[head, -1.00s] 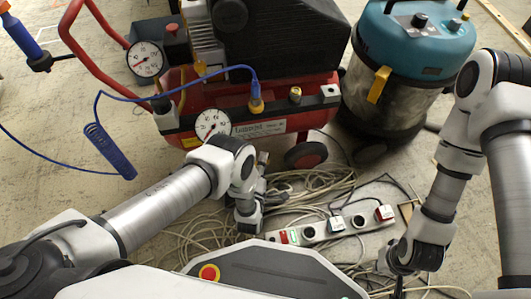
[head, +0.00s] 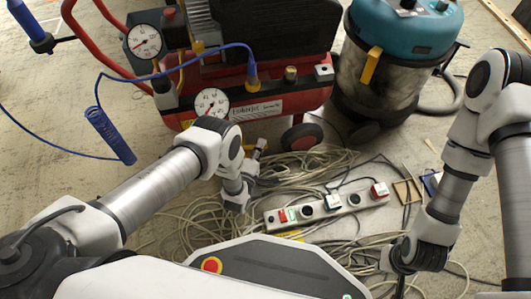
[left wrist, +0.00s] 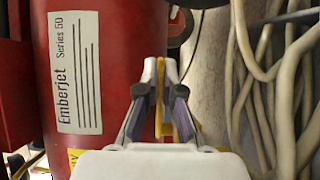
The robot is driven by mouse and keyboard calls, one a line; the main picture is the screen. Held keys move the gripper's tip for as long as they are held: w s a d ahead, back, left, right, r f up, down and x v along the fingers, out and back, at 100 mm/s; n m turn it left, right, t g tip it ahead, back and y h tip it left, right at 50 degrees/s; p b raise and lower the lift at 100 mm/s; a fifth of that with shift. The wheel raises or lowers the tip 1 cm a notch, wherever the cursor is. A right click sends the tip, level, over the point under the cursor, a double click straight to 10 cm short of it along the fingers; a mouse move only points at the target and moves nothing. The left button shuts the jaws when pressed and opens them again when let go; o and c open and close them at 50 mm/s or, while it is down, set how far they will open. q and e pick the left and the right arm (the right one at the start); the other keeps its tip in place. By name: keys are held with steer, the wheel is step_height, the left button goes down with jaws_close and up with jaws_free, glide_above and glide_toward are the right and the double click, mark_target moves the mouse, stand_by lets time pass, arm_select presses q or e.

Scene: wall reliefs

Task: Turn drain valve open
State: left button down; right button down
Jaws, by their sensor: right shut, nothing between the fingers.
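The red compressor tank (head: 330,92) stands ahead, with its Emberjet label (left wrist: 77,75) large at the left of the left wrist view. A thin yellow lever (left wrist: 160,115), which looks like the drain valve handle, shows between my left fingers. My left gripper (left wrist: 161,85) is nearly closed, its pads against the lever's sides. In the head view my left gripper (head: 238,190) is below the tank, and my own wrist hides the valve there. My right gripper (head: 400,284) is shut and empty at the bottom edge, well away from the tank.
A white power strip (head: 325,205) lies among tangled beige cables (head: 185,222) on the floor. A teal vacuum (head: 405,40) stands at the back right. Bare floor (head: 60,170) lies at left.

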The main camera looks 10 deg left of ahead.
arm_select(q)
steer(key=shift+s+m+h, duration=0.2)
steer(key=shift+m+h, duration=0.2)
steer(key=shift+h, duration=0.2)
steer(key=shift+s+m+h, duration=0.15)
steer(key=shift+m+h, duration=0.25)
steer(key=shift+h, duration=0.1)
steer(key=shift+s+m+g+h, duration=0.3)
steer(key=shift+m+g+h, duration=0.25)
steer(key=shift+h, duration=0.4)
steer(key=shift+s+m+g+h, duration=0.3)
steer(key=shift+m+g+h, duration=0.1)
steer(key=shift+m+h, duration=0.4)
steer(key=shift+s+m+g+h, duration=0.3)
steer(key=shift+m+g+h, duration=0.2)
steer(key=shift+h, duration=0.55)
arm_select(e)
steer(key=shift+s+d+f, duration=0.15)
steer(key=shift+s, duration=0.25)
arm_select(q)
steer(key=c, duration=1.3)
jaws_free()
